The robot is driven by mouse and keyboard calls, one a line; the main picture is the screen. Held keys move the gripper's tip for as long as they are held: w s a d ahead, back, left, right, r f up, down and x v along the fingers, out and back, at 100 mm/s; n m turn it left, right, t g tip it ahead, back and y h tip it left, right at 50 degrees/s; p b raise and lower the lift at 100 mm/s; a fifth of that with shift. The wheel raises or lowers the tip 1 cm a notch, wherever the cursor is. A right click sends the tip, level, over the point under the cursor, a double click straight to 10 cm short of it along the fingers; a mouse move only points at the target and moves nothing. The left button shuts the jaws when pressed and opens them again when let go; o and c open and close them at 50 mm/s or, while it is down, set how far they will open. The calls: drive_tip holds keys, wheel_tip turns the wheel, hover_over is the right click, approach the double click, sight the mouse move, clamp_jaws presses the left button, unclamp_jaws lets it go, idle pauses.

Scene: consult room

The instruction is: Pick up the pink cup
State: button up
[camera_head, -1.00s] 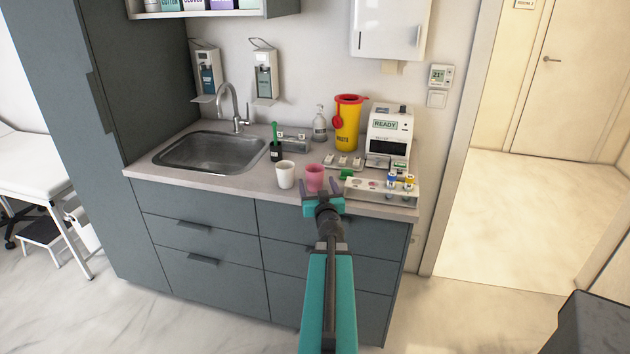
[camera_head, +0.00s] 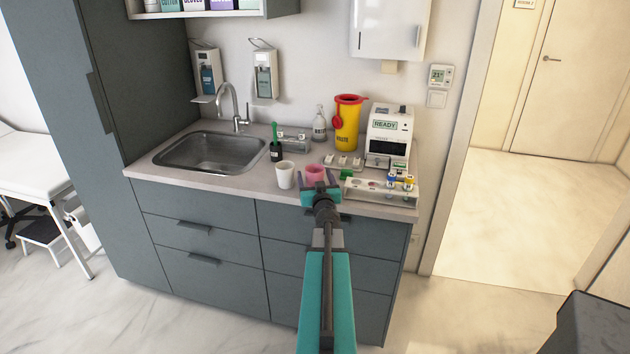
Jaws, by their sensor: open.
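The pink cup (camera_head: 315,173) stands upright on the counter, near its front edge. My gripper (camera_head: 315,179) is open at the cup, with one finger showing on each side of its lower part. The fingers and the teal gripper body hide the cup's lower front. I cannot tell whether the fingers touch it.
A white cup (camera_head: 285,175) stands close on the left. A white rack (camera_head: 376,195) with small vials is on the right, with a small green item (camera_head: 346,174) behind it. A yellow bin (camera_head: 347,124) and a white device (camera_head: 388,138) stand behind. The sink (camera_head: 208,152) is at left.

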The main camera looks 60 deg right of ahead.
idle(0.3)
drive_tip(key=c, duration=1.2)
drive_tip(key=shift+o, duration=0.2)
drive_tip(key=shift+r+p, duration=0.45)
drive_tip(key=shift+p, duration=0.05)
